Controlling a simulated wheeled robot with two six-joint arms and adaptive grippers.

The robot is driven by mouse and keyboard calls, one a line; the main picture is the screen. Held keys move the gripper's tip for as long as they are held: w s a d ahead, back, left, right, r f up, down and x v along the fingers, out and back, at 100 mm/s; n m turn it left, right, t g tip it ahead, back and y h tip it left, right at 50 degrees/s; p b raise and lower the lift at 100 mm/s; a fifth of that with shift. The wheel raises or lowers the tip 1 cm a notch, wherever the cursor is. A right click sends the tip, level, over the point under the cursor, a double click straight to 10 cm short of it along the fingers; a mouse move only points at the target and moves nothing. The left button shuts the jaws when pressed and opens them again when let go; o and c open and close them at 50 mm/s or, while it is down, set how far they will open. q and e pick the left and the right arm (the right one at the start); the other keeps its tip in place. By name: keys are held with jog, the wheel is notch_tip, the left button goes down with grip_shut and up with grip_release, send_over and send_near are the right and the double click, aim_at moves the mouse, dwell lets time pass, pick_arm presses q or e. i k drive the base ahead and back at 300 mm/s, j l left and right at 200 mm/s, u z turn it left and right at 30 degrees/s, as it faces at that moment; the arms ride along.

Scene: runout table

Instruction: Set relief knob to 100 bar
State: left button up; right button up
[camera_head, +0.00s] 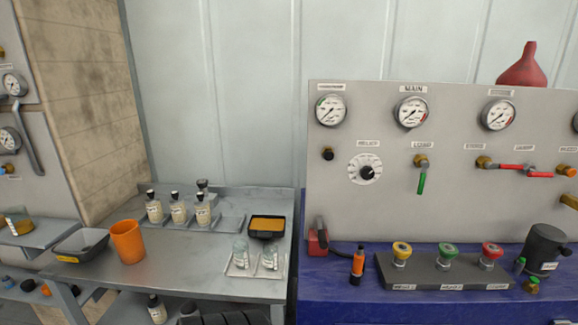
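The relief knob (367,172) is a black knob on a round white scale dial, mounted on the grey panel (390,213) under a small label that looks like RELIEF. Its pointer direction and scale numbers are too small to read. A gauge labelled MAIN (411,112) sits above and to the right of it. Another gauge (330,110) sits above and to the left. Neither of my grippers shows in the head view, and nothing touches the knob.
A green-handled valve (421,175) hangs right of the dial. Below, a blue bench (340,291) carries a block with yellow, green and red knobs (447,254), an orange-black tool (357,264) and a dark pot (545,247). A grey table (185,262) with bottles and an orange cup stands left.

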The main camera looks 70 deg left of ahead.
aim_at(367, 172)
jog(key=j+u, duration=0.6)
jog(key=u, duration=0.15)
jog(key=j+u, duration=0.4)
jog(key=j, duration=0.15)
jog(key=k, duration=0.6)
jog(key=i, duration=0.65)
